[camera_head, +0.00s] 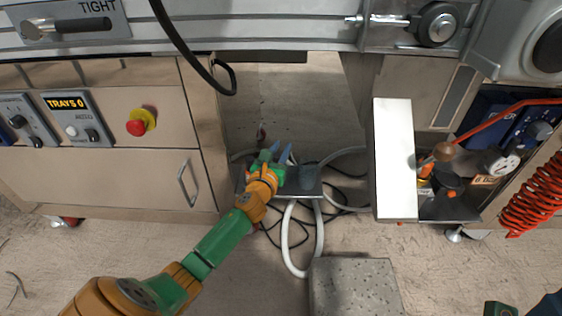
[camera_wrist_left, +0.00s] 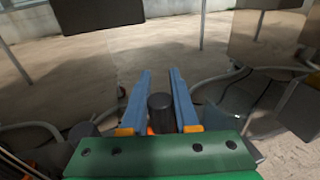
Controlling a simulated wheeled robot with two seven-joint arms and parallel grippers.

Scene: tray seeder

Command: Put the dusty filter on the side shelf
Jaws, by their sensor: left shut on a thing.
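My left gripper (camera_head: 283,156) is low in front of the machine, over a small grey plate (camera_head: 305,188). In the left wrist view its blue fingers (camera_wrist_left: 161,100) stand on both sides of a dark upright cylinder (camera_wrist_left: 161,114), apparently the dusty filter. The gripper is shut on it; in the head view the gripper mostly hides it. The side shelf is not clearly identifiable; a shelf-like dark tray (camera_head: 455,208) is at the right, beside a white panel (camera_head: 396,160). Green and dark blue parts at the bottom right corner may be my right arm; its jaws cannot be made out.
White hoses (camera_head: 285,235) and black cables lie on the floor around the plate. A cabinet with a red button (camera_head: 136,127) stands left. A speckled grey block (camera_head: 355,287) is at the bottom. Orange-and-black items (camera_head: 448,180) crowd the right tray. A black cable hangs above.

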